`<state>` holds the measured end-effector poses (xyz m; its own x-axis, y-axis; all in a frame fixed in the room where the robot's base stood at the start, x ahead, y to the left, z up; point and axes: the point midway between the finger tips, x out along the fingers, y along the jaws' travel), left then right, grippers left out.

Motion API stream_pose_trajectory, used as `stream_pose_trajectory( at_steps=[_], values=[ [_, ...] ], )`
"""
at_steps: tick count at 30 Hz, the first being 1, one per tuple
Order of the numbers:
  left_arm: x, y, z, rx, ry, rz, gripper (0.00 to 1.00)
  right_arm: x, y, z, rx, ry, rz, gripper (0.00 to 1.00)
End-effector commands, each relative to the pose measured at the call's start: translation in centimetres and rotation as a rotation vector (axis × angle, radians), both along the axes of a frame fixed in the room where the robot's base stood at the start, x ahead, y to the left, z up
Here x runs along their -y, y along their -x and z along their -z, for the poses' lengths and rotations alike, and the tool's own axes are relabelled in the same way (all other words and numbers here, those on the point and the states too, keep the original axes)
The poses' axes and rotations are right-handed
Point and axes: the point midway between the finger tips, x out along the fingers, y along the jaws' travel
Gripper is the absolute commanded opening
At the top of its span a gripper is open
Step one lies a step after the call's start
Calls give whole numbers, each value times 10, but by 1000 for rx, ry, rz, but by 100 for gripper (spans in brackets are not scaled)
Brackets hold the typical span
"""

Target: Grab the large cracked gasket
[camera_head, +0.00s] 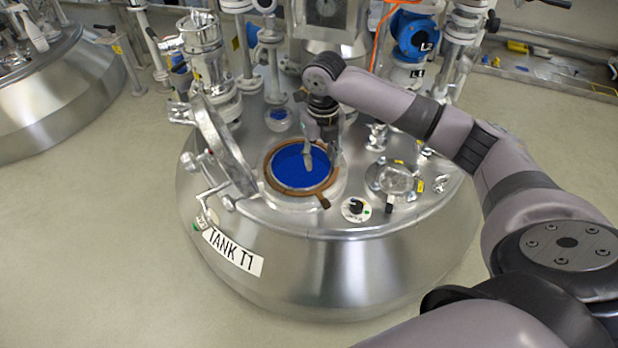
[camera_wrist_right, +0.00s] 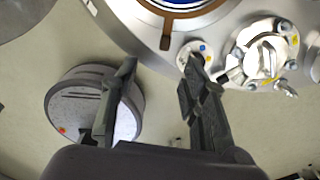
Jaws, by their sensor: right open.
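The gasket is a brown ring (camera_head: 300,193) with a short tab at its front right. It lies around the round blue-filled opening (camera_head: 300,168) on top of tank T1. Any crack in it is too small to make out. My right gripper (camera_head: 321,152) is open and points down over the right part of the opening, with nothing between its fingers. In the right wrist view, the gasket (camera_wrist_right: 167,14) shows as an arc at the top edge with its tab hanging down, beyond the open fingertips (camera_wrist_right: 160,66). My left gripper is out of view.
The raised hatch lid (camera_head: 222,145) stands just left of the opening. A small round fitting with a black knob (camera_head: 356,208) and a clamped sight glass (camera_head: 396,180) sit to the right. Pipes and a blue valve (camera_head: 414,38) crowd the back.

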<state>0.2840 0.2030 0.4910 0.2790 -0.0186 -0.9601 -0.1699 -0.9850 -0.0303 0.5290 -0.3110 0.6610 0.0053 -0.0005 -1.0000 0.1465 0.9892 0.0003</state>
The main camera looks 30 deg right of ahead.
Motion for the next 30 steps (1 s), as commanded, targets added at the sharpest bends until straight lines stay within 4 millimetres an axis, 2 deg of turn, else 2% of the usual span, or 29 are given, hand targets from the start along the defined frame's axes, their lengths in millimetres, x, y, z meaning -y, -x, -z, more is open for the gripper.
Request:
stream_pose_trajectory(
  at_steps=[2, 5, 12, 18, 21, 28, 30],
  values=[
    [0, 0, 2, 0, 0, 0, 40, 11, -4, -10, -3, 3, -40, 41],
    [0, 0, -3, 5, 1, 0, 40, 15, -5, -6, -9, 0, -67, 41],
    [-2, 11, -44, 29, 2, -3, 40, 15, -5, 40, -10, -1, -69, 41],
    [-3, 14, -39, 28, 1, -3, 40, 15, -5, 83, -9, -1, -69, 41],
    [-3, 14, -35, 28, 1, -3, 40, 14, -5, 97, -8, -1, -68, 41],
    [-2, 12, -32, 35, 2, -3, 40, 15, -5, 110, -6, 0, -69, 41],
    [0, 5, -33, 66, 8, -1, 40, 14, -5, 114, -6, 0, -69, 41]
  ],
)
